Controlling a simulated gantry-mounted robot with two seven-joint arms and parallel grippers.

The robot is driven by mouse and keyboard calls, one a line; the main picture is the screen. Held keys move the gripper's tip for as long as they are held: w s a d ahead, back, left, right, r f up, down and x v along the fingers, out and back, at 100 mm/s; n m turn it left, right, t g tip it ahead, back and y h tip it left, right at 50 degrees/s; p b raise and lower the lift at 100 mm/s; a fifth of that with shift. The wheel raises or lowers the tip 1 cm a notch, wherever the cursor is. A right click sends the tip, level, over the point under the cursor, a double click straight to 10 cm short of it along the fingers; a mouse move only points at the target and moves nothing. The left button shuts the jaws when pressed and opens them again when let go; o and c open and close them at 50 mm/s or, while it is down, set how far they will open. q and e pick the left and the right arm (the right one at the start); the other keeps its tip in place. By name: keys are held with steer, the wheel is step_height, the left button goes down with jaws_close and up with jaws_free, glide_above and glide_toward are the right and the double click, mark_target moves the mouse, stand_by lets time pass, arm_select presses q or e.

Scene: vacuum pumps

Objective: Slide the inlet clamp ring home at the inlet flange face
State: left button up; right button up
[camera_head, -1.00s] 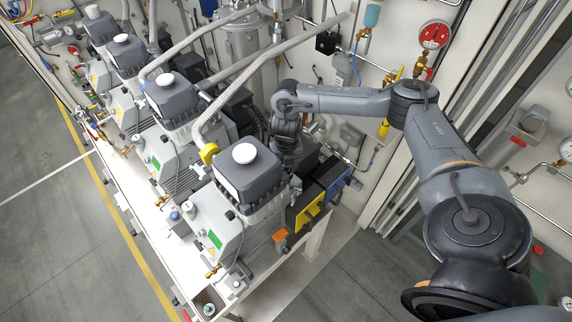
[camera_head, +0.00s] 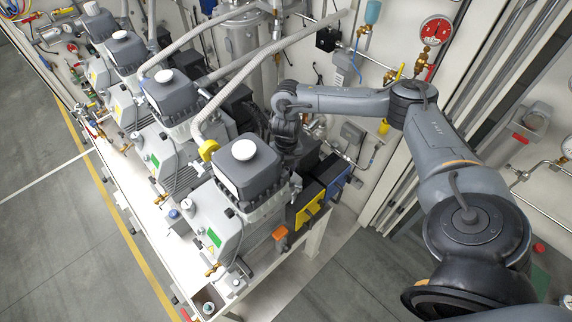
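The nearest vacuum pump (camera_head: 247,172) stands at the front end of the bench, with a dark grey square top and a white round cap. A yellow ring (camera_head: 208,150), which looks like the inlet clamp ring, sits where the ribbed hose (camera_head: 203,128) comes down at the pump's back left corner. The inlet flange face is too small to make out, so I cannot tell how the ring sits on it. My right arm reaches in from the right, and its wrist is behind the pump's top. Its gripper fingers are hidden there. My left arm is not in view.
Several similar pumps (camera_head: 168,95) stand in a row towards the upper left. Ribbed hoses cross above them. A yellow and black box (camera_head: 305,205) and a blue one (camera_head: 334,183) are right of the near pump. Open floor (camera_head: 60,240) lies left of the bench.

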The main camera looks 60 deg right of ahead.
steer(key=shift+f, duration=0.4)
steer(key=o, duration=1.1)
steer(key=shift+r, duration=0.1)
steer(key=shift+r, duration=0.2)
step_height(320, 180, up, 2)
steer(key=shift+r+b, duration=0.1)
steer(key=shift+b, duration=0.3)
step_height(320, 180, up, 8)
steer(key=p, duration=0.5)
steer(key=shift+s, duration=0.1)
